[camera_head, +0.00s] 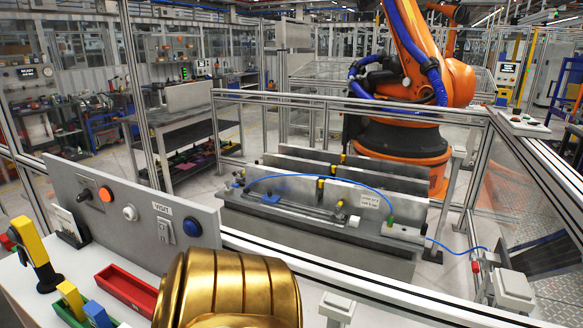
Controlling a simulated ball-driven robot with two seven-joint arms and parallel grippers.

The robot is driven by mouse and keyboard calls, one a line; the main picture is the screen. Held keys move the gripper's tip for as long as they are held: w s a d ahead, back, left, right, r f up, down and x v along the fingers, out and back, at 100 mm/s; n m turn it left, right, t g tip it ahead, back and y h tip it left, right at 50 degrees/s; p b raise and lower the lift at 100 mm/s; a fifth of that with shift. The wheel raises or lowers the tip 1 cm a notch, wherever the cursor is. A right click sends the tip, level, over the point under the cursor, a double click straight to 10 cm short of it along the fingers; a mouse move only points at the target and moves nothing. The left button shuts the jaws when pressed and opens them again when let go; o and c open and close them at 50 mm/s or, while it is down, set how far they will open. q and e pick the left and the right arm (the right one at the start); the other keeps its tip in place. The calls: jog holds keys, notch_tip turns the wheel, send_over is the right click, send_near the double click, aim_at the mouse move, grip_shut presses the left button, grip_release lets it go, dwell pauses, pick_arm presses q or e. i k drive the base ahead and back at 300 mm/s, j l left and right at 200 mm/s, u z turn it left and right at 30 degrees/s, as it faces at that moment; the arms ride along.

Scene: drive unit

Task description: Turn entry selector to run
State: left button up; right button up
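A grey control panel (135,233) stands upright on the white ledge at the left. It carries a black selector knob (85,195), an orange button (105,194), a white round button (130,212), a small switch plate (165,231) under a label that seems to read VISIT, and a blue button (193,227). No label reading entry or run is legible, so I cannot tell which control is the entry selector or how it is set. Neither of my grippers is in view. A gold ribbed shape at bottom centre, seemingly part of my arm, overlaps the ledge in front of the panel.
On the ledge, a yellow-and-black upright device (36,252), a red tray (127,290) and small yellow (71,297) and blue (97,314) blocks stand before the panel. Metal fence rails border the cell. Inside are a grey fixture (320,215) and an orange robot arm (420,80).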

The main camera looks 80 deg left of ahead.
aim_at(86, 194)
jog(key=u, duration=3.75)
jog(key=i+j+z, duration=0.2)
jog(key=j, duration=0.45)
jog(key=j+z, duration=0.2)
jog(key=j, duration=0.45)
jog(key=i+j+z, duration=0.2)
jog(key=j, duration=0.55)
jog(key=k+l, duration=0.05)
